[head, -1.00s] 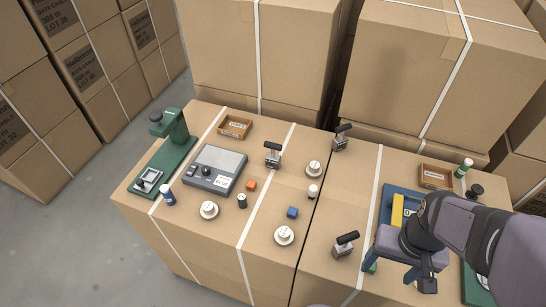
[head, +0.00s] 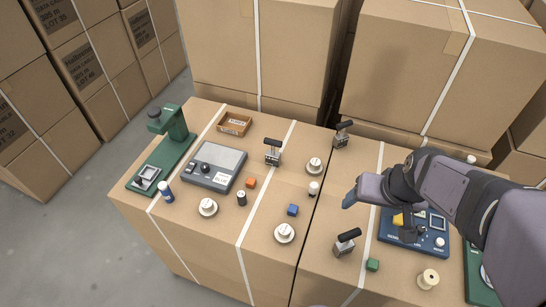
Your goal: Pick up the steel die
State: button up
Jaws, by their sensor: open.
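No thing here is plainly a steel die. Three small steel blocks with black handles stand upright on the cartons: one at the middle (head: 273,157), one at the back (head: 341,141), one at the front (head: 344,246). A square steel piece (head: 147,176) also sits on the base of the green press (head: 172,140) at the left. I cannot tell which of these is the die. My gripper (head: 349,200) is open, with nothing seen in it. It is above the right carton, behind the front handled block and right of a white-topped peg (head: 313,188).
A grey console (head: 215,167), a wooden tray (head: 235,124), and orange (head: 251,183), blue (head: 292,210) and green (head: 372,265) cubes share the carton top. White round knobs (head: 284,233) stand among them. My forearm partly covers a blue device (head: 405,238) at right.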

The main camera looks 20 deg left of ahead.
jog(key=w+a+n+t+y+b, duration=0.15)
jog(key=w+a+t+b, duration=0.3)
jog(key=w+a, duration=1)
jog(key=r+m+t+b, duration=0.15)
jog(key=t+b, duration=0.25)
jog(key=t, duration=0.4)
send_over(273, 143)
jog(key=d, duration=0.2)
jog(key=shift+a+f, duration=0.1)
jog(key=shift+a, duration=0.1)
jog(key=s+f+h, duration=0.1)
jog(key=f, duration=0.2)
jog(key=a+f+m+t+h, duration=0.1)
jog(key=f, duration=0.2)
jog(key=s+f+t+h+b, duration=0.1)
jog(key=f, duration=0.3)
jog(key=shift+s+a, duration=0.3)
jog(key=shift+s, duration=0.05)
jog(key=w+p, duration=0.2)
jog(key=w, duration=0.5)
jog(key=shift+w+a, duration=0.2)
